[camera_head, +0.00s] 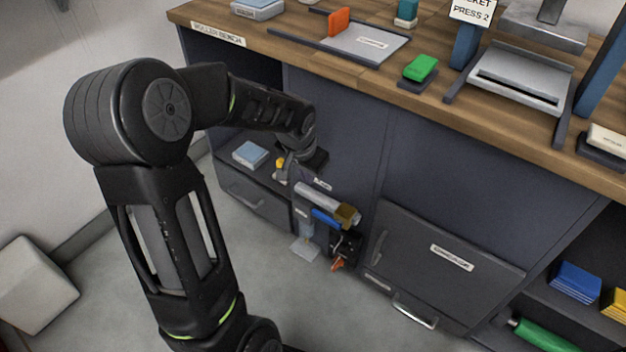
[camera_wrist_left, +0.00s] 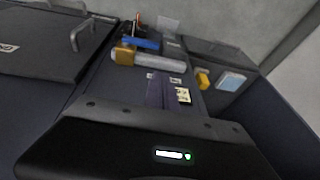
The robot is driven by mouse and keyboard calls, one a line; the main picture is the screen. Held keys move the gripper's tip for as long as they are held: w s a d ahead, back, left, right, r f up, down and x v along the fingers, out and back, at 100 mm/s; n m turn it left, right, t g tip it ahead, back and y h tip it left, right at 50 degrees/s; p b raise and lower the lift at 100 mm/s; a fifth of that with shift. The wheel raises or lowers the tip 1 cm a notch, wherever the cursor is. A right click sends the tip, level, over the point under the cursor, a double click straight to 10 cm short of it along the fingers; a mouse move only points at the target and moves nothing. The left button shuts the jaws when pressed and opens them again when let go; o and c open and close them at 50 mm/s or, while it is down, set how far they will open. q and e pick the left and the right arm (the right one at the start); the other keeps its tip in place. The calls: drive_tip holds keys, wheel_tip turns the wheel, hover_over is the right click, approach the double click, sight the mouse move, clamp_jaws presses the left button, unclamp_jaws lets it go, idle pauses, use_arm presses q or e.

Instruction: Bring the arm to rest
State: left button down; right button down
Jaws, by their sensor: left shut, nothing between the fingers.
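My left arm (camera_head: 170,230) rises from the lower part of the head view, bends at a high elbow and reaches right toward the front of the bench. My left gripper (camera_head: 290,172) hangs low in front of the bench cabinet, by the open shelf. It is shut with nothing held. Its fingertips are small and partly hidden by the wrist. In the left wrist view the dark hand housing fills the bottom. My right arm and gripper are not in view.
A wooden-topped bench (camera_head: 290,47) carries presses, trays and a green block (camera_head: 421,67). Tools including a grey roller (camera_head: 318,196) hang close to the gripper. A blue box (camera_head: 250,154) sits on the shelf. Floor is clear below.

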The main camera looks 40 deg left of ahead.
use_arm(q)
drive_tip(key=shift+s+r, duration=0.1)
drive_tip(key=shift+r, duration=0.2)
idle(0.4)
